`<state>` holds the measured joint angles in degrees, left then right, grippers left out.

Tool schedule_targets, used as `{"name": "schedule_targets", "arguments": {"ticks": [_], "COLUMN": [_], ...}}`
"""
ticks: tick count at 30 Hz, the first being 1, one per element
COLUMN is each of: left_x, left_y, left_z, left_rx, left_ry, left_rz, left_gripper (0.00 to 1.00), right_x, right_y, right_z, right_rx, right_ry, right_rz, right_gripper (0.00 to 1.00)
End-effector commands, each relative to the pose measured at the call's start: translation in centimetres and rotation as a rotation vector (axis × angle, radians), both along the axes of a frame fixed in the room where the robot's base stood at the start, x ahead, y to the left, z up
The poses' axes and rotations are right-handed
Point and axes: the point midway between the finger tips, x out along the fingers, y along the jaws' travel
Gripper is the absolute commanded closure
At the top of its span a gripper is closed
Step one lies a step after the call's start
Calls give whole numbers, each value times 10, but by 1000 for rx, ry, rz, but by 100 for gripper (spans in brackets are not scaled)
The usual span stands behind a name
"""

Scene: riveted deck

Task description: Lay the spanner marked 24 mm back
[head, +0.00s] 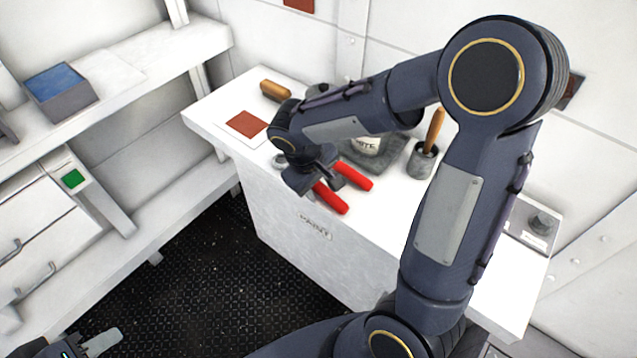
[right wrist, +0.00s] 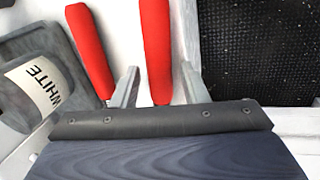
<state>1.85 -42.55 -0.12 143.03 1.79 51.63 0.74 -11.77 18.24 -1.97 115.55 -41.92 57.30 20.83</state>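No spanner and no 24 mm marking can be made out in either view. My right gripper (head: 322,180) is over the front edge of the white bench, beside a red-handled tool (head: 356,176). In the right wrist view, my right gripper's fingers (right wrist: 158,88) stand apart on either side of one red handle (right wrist: 157,45), with gaps showing. The other red handle (right wrist: 91,50) is outside the fingers, to the left. The tool's head is hidden. My left gripper (head: 100,343) is at the bottom left corner, mostly cut off, with one finger clear.
The bench (head: 390,218) carries a PAINT label (head: 316,228). On it are a can marked WHITE (right wrist: 38,88), a brown-red square (head: 247,124), a wooden-handled item (head: 274,91) and a grey cup (head: 421,161). A shelf (head: 130,75) holds a blue-topped box (head: 60,92). Dark floor (head: 190,280) is clear.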

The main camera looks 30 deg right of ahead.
Motion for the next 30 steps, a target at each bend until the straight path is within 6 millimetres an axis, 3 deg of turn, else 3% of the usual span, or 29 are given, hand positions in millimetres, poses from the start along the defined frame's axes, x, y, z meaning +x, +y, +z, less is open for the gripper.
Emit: {"name": "schedule_targets", "arguments": {"ticks": [11, 24, 30], "left_x": [0, 0, 0], "left_y": [0, 0, 0], "left_z": [0, 1, 1], "left_rx": [0, 0, 0], "left_ry": [0, 0, 0], "left_rz": [0, 0, 0], "left_gripper": [64, 64, 64], "right_x": [0, -3, -4], "right_y": [1, 17, 20], "right_z": [3, 66, 76], "right_rx": [0, 1, 0], "right_ry": [0, -2, 0], "right_rz": [0, 0, 1], "right_gripper": [51, 51, 51]}}
